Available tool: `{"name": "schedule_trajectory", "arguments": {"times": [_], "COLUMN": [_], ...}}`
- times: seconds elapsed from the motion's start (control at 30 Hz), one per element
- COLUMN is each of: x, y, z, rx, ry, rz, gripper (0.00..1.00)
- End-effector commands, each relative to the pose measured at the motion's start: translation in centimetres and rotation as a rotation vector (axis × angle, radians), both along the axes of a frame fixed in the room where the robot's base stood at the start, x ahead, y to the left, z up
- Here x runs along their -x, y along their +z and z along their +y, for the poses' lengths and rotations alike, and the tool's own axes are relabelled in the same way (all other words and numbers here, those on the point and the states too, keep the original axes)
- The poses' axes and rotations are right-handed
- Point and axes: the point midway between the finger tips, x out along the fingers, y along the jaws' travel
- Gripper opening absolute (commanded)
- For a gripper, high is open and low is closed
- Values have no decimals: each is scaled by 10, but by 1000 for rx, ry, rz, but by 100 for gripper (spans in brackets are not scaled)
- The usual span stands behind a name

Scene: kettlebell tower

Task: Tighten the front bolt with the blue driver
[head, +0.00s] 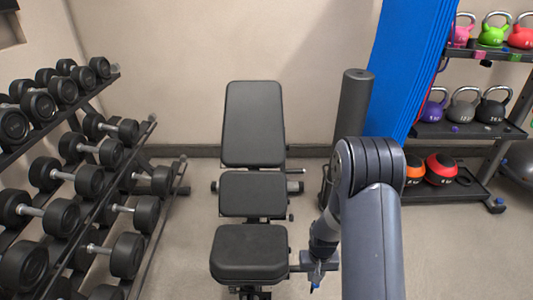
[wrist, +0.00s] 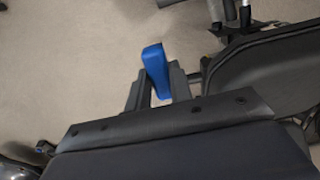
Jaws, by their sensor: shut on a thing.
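My gripper (wrist: 153,88) is shut on the blue driver (wrist: 156,68), whose blue handle stands up between the two dark fingers in the wrist view. In the head view my gripper (head: 318,266) is low, just right of the bench's front seat pad, with a bit of blue at its tip. The driver's tip cannot be made out. The kettlebell tower (head: 470,130) is at the right, beyond my arm. Small coloured spots show on its shelves and foot, but I cannot tell which, if any, is the front bolt.
A black weight bench (head: 254,195) stands in the middle. A dumbbell rack (head: 93,195) fills the left side. A dark foam roller (head: 353,110) and a blue mat (head: 408,60) stand near the back wall. Bare floor (head: 185,235) lies between rack and bench.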

Motion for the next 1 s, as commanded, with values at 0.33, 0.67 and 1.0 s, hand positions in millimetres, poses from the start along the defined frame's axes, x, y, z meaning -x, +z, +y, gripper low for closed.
{"name": "schedule_trajectory", "arguments": {"times": [0.33, 0.67, 1.0], "x": [-9, -15, -18], "y": [-67, -117, -159], "z": [0, 0, 0], "rx": [0, 0, 0], "ry": [0, 0, 0], "rz": [-4, -3, -4], "gripper": [0, 0, 0]}}
